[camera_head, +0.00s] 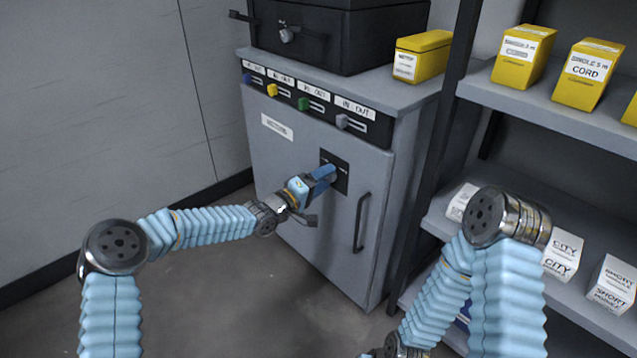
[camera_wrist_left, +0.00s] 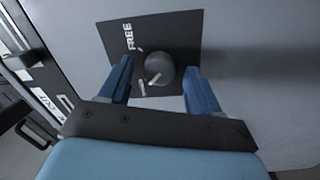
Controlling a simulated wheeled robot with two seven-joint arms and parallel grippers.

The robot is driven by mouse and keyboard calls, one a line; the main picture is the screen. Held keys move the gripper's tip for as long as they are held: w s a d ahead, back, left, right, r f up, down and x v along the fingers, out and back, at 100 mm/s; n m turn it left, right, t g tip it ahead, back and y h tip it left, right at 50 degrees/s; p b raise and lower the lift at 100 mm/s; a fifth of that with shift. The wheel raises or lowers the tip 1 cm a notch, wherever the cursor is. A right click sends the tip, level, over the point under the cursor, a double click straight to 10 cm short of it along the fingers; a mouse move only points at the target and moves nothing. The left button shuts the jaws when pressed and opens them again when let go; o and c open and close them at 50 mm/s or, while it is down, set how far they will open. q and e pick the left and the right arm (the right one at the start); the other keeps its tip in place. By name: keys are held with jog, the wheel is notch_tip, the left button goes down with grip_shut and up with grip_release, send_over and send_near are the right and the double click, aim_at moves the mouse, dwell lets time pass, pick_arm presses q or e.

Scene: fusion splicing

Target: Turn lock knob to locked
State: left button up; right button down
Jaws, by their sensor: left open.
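The lock knob (camera_wrist_left: 160,70) is a round dark grey knob with a pale pointer line, on a black plate (camera_wrist_left: 190,32) marked FREE in the left wrist view. Other lettering near the knob is partly hidden. My left gripper (camera_wrist_left: 163,82) is open, its two blue fingers on either side of the knob, with gaps showing between them and it. In the head view my left gripper (camera_head: 331,174) reaches the black plate (camera_head: 341,161) on the grey cabinet front and hides the knob. My right arm shows at the right, but its gripper cannot be seen.
The grey cabinet (camera_head: 285,165) has a vertical door handle (camera_head: 361,222) right of the plate and a row of coloured sliders (camera_head: 304,104) above. A black case (camera_head: 340,35) and a yellow box (camera_head: 423,57) stand on top. A shelf (camera_head: 575,122) with boxes stands at the right.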

pick_arm(q)
jog(key=v, duration=1.3)
jog(key=shift+s+a, duration=0.2)
jog(key=shift+a, duration=0.05)
jog(key=shift+f, duration=0.1)
jog(key=s+f+g+y+p, duration=0.1)
jog(key=s+f+g+y, duration=0.2)
jog(key=s+f, duration=0.5)
jog(key=s+f+g+y+p, duration=0.25)
jog(key=s+f, duration=0.35)
jog(key=f, duration=0.4)
jog(key=s+a+f+m+g+y, duration=0.1)
jog(key=s+a+f, duration=0.3)
jog(key=s, duration=0.5)
jog(key=s+a+f+m+g+y, duration=0.1)
jog(key=s+a+f+g+y, duration=0.3)
jog(key=s, duration=0.4)
jog(key=shift+s+p, duration=0.3)
jog(key=shift+s, duration=0.05)
